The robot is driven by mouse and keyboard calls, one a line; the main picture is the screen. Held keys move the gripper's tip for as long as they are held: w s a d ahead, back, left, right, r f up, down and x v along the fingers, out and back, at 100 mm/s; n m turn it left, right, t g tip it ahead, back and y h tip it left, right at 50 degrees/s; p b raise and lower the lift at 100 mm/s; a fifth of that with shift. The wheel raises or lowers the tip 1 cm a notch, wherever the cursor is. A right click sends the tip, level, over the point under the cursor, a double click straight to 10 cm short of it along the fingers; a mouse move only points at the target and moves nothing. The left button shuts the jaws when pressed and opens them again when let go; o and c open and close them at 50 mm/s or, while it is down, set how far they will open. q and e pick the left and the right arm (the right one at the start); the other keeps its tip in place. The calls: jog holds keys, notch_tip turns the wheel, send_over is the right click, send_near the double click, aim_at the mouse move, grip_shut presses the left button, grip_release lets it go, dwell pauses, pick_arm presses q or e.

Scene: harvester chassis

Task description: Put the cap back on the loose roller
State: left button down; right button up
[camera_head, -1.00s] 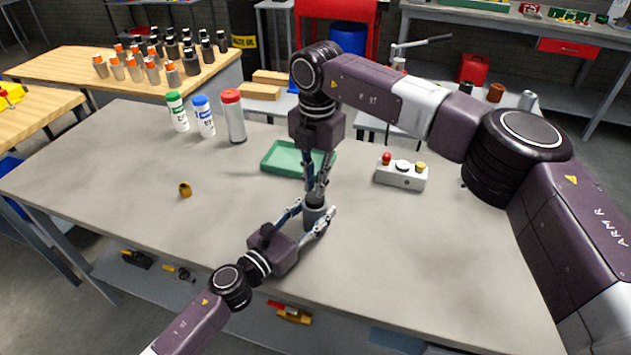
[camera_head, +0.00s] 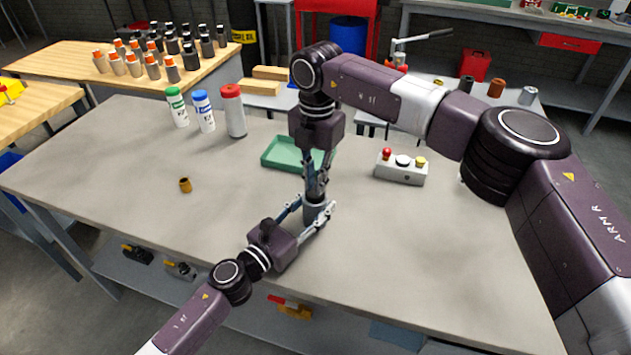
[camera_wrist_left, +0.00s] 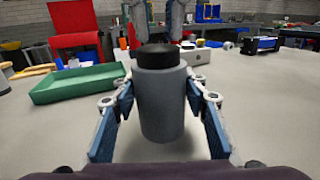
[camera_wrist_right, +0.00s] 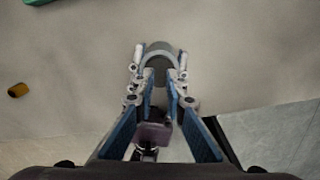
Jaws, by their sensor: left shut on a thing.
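The loose roller is a grey upright cylinder (camera_wrist_left: 162,105), with a black cap-like piece (camera_wrist_left: 158,56) at its top; I cannot tell whether that piece is seated. In the head view the roller (camera_head: 314,211) is at the middle of the table, partly covered by my grippers. My left gripper (camera_head: 318,213) is shut on the roller's sides, with one finger on each side. My right gripper (camera_head: 316,190) points down just above the roller. Its fingertips (camera_wrist_right: 163,62) are apart, with nothing clearly held between them. The roller's top shows beneath them in the right wrist view.
A green tray (camera_head: 279,154) lies behind the grippers. A button box (camera_head: 402,169) stands to the right. A small brass piece (camera_head: 185,185) sits at the left. Bottles with green (camera_head: 177,107), blue (camera_head: 204,111) and red (camera_head: 233,110) lids stand behind it. The front left tabletop is clear.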

notch_tip(320, 180, up, 3)
jog(key=shift+r, duration=0.2)
jog(key=o, duration=0.5)
jog(key=shift+o, duration=0.2)
pick_arm(q)
jog(key=shift+f, duration=0.1)
pick_arm(e)
notch_tip(320, 180, up, 12)
jog(key=shift+s+d, duration=0.1)
pick_arm(q)
jog(key=c, duration=1.1)
grip_release()
jog(key=shift+s+a, duration=0.1)
